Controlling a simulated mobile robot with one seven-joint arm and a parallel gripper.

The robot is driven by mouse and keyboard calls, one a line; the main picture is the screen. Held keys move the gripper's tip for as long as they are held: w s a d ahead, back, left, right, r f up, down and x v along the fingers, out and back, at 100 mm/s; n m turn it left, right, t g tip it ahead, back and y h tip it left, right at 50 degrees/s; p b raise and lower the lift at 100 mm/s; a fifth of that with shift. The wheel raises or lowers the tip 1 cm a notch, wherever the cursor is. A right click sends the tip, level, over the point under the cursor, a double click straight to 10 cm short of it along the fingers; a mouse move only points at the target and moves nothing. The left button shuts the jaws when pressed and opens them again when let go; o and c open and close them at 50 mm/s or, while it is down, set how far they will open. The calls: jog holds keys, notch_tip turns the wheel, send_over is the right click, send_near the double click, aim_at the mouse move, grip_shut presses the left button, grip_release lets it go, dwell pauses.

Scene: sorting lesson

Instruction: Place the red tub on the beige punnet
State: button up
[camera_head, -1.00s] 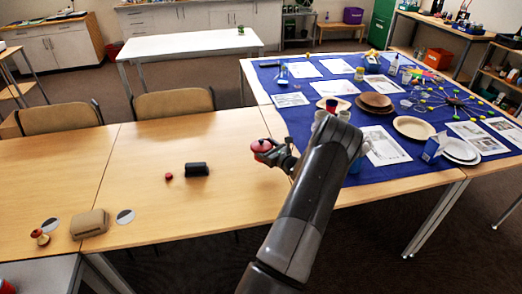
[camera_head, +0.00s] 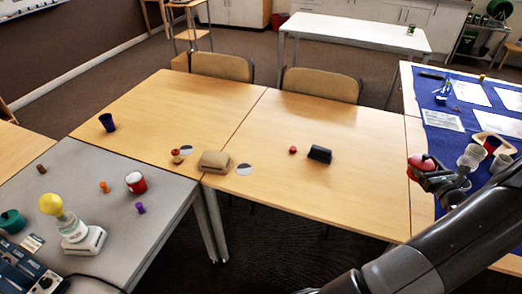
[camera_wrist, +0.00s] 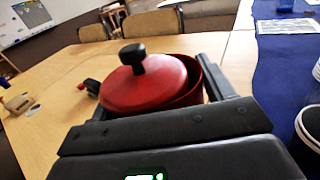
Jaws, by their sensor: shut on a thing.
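The red tub (camera_head: 420,162) is held in my gripper (camera_head: 428,176) above the right part of the wooden table. In the wrist view the red tub (camera_wrist: 150,82) sits between the two dark fingers, with a red lid and black knob on top. The lid looks tilted over the rim. The likely beige punnet (camera_head: 214,161) is a rounded beige thing at the front edge of the wooden table, left of centre. My gripper is far to its right. The tub's underside is hidden.
A dark block (camera_head: 320,154) and a small red ball (camera_head: 293,150) lie between the gripper and the beige thing. White discs (camera_head: 244,169) and a small red-topped wooden piece (camera_head: 177,156) lie near it. Cups (camera_head: 472,156) stand close right of my gripper.

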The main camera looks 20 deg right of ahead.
jog(key=w+a+r+n+y, duration=0.1)
jog(key=w+a+n+y, duration=0.25)
jog(key=w+a, duration=0.9)
jog(key=w+a+r+n+y, duration=0.2)
jog(key=w+a+y, duration=0.3)
jog(key=w+a, duration=0.75)
jog(key=n+g+y, duration=0.3)
jog(key=n+y, duration=0.3)
jog(key=y, duration=0.2)
send_over(214, 157)
notch_tip(214, 157, down, 5)
jog(key=shift+m, duration=0.25)
jog(key=shift+s+f, duration=0.1)
jog(key=shift+f, duration=1.9)
jog(key=shift+f, duration=0.1)
